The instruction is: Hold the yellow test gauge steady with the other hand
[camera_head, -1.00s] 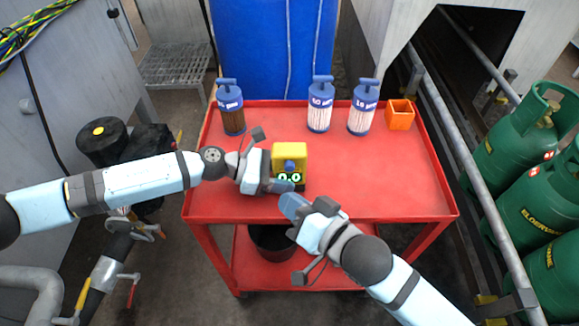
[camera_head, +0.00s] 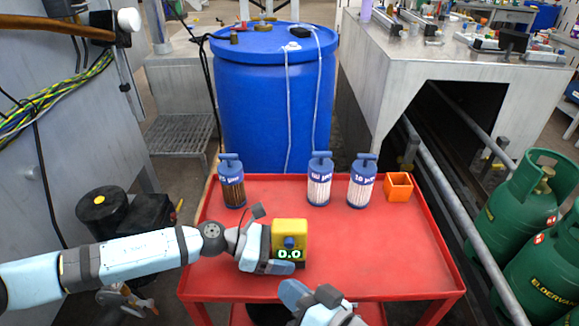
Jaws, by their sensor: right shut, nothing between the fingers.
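The yellow test gauge (camera_head: 290,234) stands upright on the red cart top, with a blue knob and lit green round marks on its front. My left gripper (camera_head: 272,256) is at its left side, with one finger across the front of its base. The other finger is not clearly visible, so I cannot tell whether the jaws are closed on the gauge. My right gripper (camera_head: 292,290) is shut and empty, in front of the gauge and apart from it, near the cart's front edge. Its arm is mostly cut off by the bottom of the view.
Three blue-capped cylinders, one brown-filled (camera_head: 232,188) and two white (camera_head: 319,185) (camera_head: 361,188), stand along the back of the red cart (camera_head: 400,262). An orange open box (camera_head: 398,187) is at back right. A blue barrel (camera_head: 265,110) stands behind.

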